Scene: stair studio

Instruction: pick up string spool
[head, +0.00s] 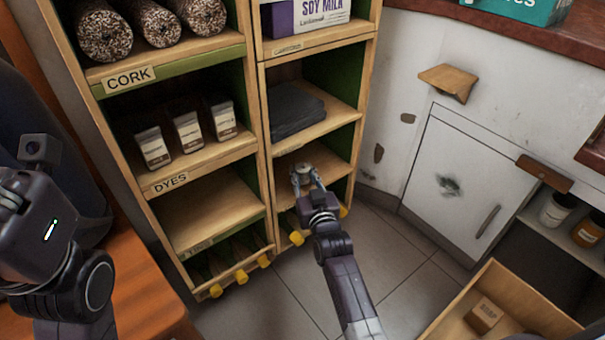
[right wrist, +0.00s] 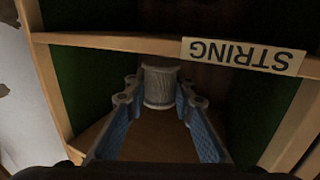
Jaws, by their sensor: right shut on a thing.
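The string spool (right wrist: 160,86) is a small pale grey cylinder standing upright in the shelf compartment labelled STRING. In the right wrist view it sits between the blue-padded fingertips of my right gripper (right wrist: 158,95), which is shut on it. In the head view the right gripper (head: 307,184) reaches into the lower right compartment of the wooden shelf unit (head: 262,160), and the spool (head: 301,170) shows only partly at the fingertips. My left arm is at the left edge of the head view, but its gripper fingers are not seen.
The STRING label (right wrist: 243,56) is on a shelf edge. Dye containers (head: 188,131), cork rolls (head: 152,22) and a dark folded stack (head: 294,108) fill other compartments. A white cabinet (head: 458,190) stands right, and an open wooden drawer (head: 462,292) holds a small box. Tiled floor is clear between.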

